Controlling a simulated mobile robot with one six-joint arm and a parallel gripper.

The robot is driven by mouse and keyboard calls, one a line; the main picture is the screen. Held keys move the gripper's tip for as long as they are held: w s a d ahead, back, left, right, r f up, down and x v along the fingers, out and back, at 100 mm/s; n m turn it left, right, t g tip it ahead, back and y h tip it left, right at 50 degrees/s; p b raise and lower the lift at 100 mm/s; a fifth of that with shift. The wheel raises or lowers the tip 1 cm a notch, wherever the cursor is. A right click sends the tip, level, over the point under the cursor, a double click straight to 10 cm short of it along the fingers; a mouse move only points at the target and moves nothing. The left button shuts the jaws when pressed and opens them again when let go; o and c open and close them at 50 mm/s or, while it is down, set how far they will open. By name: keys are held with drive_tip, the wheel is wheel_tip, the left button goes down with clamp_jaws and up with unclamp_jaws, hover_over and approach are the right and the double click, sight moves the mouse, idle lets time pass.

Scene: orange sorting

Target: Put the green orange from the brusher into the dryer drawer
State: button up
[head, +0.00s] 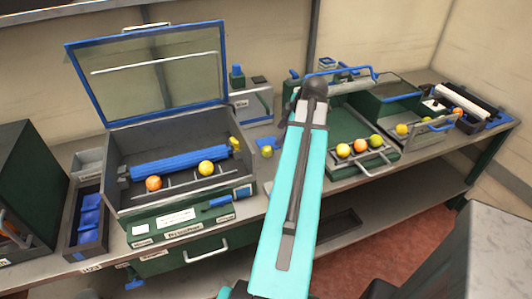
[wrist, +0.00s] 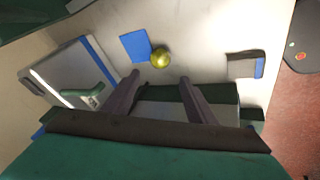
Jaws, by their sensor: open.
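A yellow-green orange (wrist: 160,57) lies beside a small blue square (wrist: 134,46) in the wrist view, beyond my fingertips and apart from them. My gripper (wrist: 160,77) is open with nothing between its dark fingers. In the head view a similar small yellow-green fruit (head: 267,152) sits on the bench between the machines. The machine with a blue roller and raised lid (head: 150,118), seemingly the brusher, holds a yellow fruit (head: 206,168) and an orange one (head: 153,183). A pulled-out green drawer (head: 380,168) holds yellow and orange fruits; its label is not readable.
My teal arm crosses the middle of the head view. Another open tray (head: 424,137) with yellow fruit stands further right, beside a device with rollers (head: 465,105). A blue-lined bin (head: 88,225) stands at left. Bare bench (head: 270,170) shows between the machines.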

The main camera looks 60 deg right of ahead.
sight(269, 148)
drive_tip(key=shift+p+x, duration=0.9)
drive_tip(key=shift+x, duration=3.3)
drive_tip(key=shift+w+f, duration=0.1)
drive_tip(key=shift+p+x, duration=1.3)
drive_tip(key=shift+x, duration=1.2)
drive_tip(key=shift+d, duration=0.1)
drive_tip(key=c, duration=0.9)
drive_tip(key=shift+c, duration=0.2)
